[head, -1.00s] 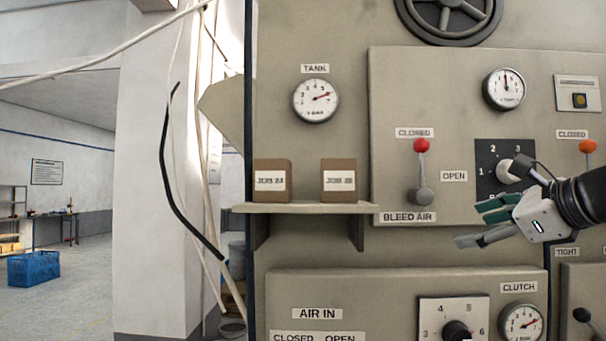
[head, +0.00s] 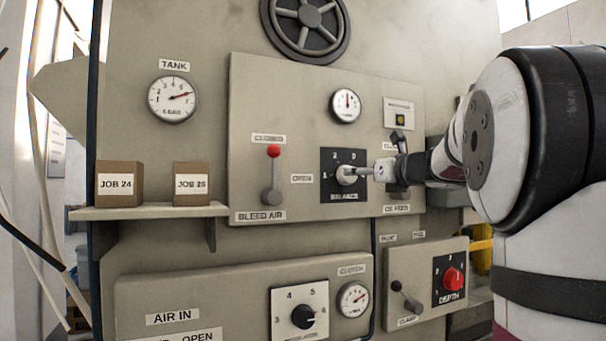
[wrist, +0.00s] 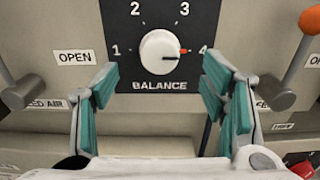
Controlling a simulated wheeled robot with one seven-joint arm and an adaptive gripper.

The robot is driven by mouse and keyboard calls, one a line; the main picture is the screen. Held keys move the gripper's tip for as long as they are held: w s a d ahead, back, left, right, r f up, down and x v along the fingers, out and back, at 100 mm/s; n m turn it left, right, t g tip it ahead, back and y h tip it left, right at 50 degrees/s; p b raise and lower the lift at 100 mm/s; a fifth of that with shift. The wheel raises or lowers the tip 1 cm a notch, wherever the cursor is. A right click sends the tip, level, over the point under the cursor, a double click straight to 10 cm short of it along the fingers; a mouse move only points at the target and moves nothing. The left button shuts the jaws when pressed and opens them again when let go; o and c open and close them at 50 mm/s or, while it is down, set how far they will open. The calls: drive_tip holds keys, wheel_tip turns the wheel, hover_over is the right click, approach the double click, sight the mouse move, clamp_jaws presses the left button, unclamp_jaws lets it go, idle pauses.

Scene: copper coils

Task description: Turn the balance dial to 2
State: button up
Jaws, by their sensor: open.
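The balance dial (wrist: 160,52) is a white round knob on a black plate (wrist: 207,12) marked 1 to 4, with "BALANCE" below it. Its red pointer points right, at about 4. In the head view the dial (head: 345,175) sits on the upper grey panel, partly covered by my gripper (head: 364,173). In the wrist view my gripper (wrist: 159,75) is open, its teal-padded fingers spread left and right of the knob and a little below it. Nothing is between the fingers, and I see no contact with the knob.
The red-topped bleed air lever (head: 272,175) stands left of the dial plate. An orange-knobbed lever (wrist: 300,50) is to the right. Below are a black regulator knob (head: 303,317), a clamp lever (head: 406,297) and the red depth knob (head: 453,279). Job boxes (head: 120,184) sit on a shelf.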

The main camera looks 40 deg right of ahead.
drive_tip(key=x, duration=0.7)
drive_tip(key=c, duration=1.1)
